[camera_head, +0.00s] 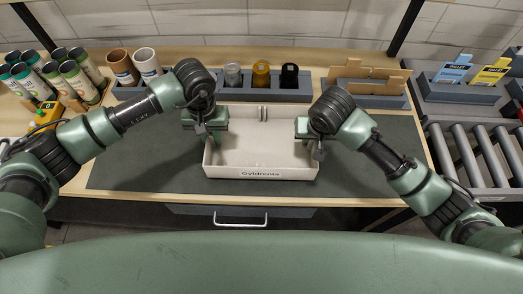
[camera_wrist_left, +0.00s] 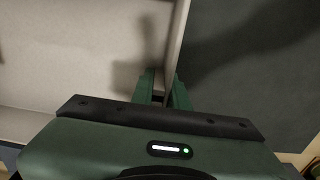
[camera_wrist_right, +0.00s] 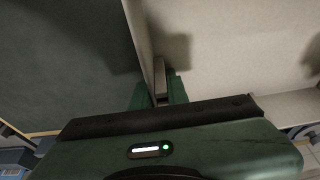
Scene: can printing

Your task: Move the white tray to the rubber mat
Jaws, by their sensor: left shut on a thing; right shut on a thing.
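The white tray (camera_head: 262,158) is an open, shallow box with "Gyldrenia" on its front wall. It is over the dark rubber mat (camera_head: 130,165) in the middle of the workbench; I cannot tell whether its base touches the mat. My left gripper (camera_head: 207,135) is shut on the tray's left wall, and the wall runs between its fingers in the left wrist view (camera_wrist_left: 165,88). My right gripper (camera_head: 305,130) is shut on the tray's right wall, also seen in the right wrist view (camera_wrist_right: 160,90). The tray looks empty and level.
A grey holder (camera_head: 263,94) with several small cylinders stands behind the tray. Several cans (camera_head: 80,70) stand at the left, and cardboard pieces (camera_head: 366,78) stand at the back right. A roller conveyor (camera_head: 475,155) is at the right. A drawer handle (camera_head: 240,219) is below the bench front.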

